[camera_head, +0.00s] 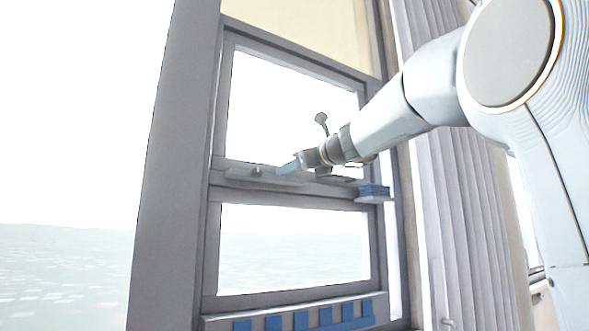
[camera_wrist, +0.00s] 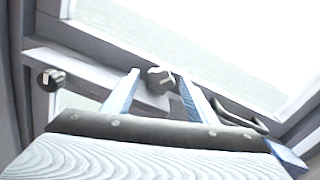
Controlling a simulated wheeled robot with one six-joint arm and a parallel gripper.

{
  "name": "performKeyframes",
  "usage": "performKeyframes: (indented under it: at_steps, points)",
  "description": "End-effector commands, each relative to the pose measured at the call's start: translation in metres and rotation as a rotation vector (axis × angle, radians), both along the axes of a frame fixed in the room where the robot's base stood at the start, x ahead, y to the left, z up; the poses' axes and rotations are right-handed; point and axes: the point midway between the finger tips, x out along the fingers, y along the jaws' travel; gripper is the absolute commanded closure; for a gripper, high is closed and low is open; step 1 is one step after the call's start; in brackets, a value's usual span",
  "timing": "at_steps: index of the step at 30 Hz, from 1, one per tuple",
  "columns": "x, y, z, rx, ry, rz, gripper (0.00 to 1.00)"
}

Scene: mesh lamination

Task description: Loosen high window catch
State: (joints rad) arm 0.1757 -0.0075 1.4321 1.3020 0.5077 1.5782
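The window (camera_head: 290,195) has an upper and a lower pane, with a grey rail between them. A small round knob (camera_head: 257,172), seemingly part of the catch, stands on a grey plate on this rail. My gripper (camera_head: 287,167) is at the rail, just right of that knob. In the wrist view my gripper (camera_wrist: 158,76) has its two blue-edged fingers apart. A grey knob (camera_wrist: 160,80) shows between their tips, with a gap visible on each side. Whether it is level with the tips or beyond them I cannot tell. A second dark knob (camera_wrist: 50,79) stands to the left.
A blue block (camera_head: 374,190) sits on a small ledge at the rail's right end. Several blue blocks (camera_head: 300,321) line the bottom rail. A pleated curtain (camera_head: 455,210) hangs at the right. A dark bent loop (camera_wrist: 243,120) shows right of the fingers.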

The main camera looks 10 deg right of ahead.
Motion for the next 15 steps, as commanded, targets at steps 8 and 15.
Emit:
performKeyframes:
  at_steps: [8,15]
  points:
    - [-0.001,-0.001,0.000,0.000,0.000,-0.001,0.48]
    - [-0.028,-0.010,-0.001,-0.001,-0.003,-0.004,0.48]
